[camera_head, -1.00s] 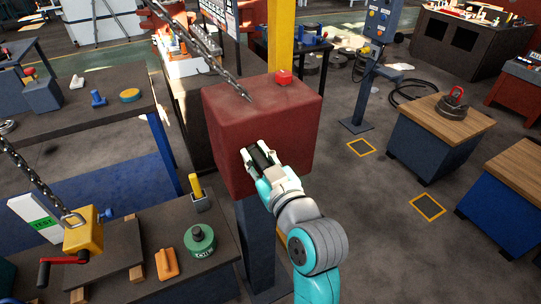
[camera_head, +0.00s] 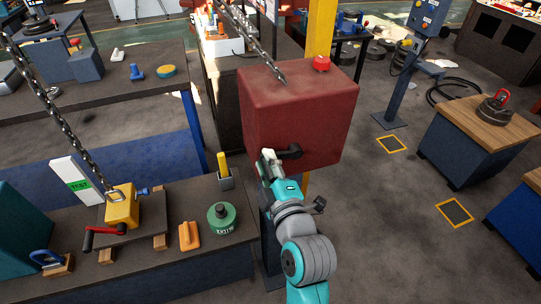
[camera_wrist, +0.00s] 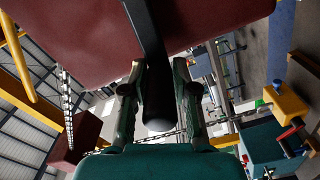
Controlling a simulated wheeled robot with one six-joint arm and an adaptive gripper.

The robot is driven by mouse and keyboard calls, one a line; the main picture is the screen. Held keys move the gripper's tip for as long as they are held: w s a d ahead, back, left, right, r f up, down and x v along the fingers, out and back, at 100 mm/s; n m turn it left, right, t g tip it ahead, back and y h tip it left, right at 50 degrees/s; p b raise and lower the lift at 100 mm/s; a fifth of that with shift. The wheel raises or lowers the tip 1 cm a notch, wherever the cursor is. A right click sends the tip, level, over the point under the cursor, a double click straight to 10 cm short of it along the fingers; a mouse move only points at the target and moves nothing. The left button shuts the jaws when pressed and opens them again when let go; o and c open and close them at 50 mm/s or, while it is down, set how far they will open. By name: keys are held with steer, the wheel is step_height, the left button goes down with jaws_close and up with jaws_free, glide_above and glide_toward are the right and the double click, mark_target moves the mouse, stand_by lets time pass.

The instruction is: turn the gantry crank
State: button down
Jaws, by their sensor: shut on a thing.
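The gantry crank (camera_head: 290,152) is a dark crank on the front face of a big red box (camera_head: 320,115) that stands on a post. Its arm points left in the head view, from a hub on the box to my gripper (camera_head: 267,159). In the wrist view, the crank's dark round grip (camera_wrist: 158,100) lies between the two fingers of my gripper (camera_wrist: 158,90), its rounded end facing the camera. The fingers are shut on the grip. In the head view the grip is largely hidden by the fingers.
A green weight (camera_head: 222,218) stands there.

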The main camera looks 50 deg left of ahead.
step_height(320, 180, down, 3)
steer(key=n, duration=0.3)
steer(key=shift+n, duration=0.3)
steer(key=shift+f, duration=0.5)
steer(key=shift+w, duration=0.1)
steer(key=c, duration=1)
jaws_free()
steer(key=shift+w+d, duration=0.1)
steer(key=shift+o, duration=0.2)
steer(key=shift+r, duration=0.1)
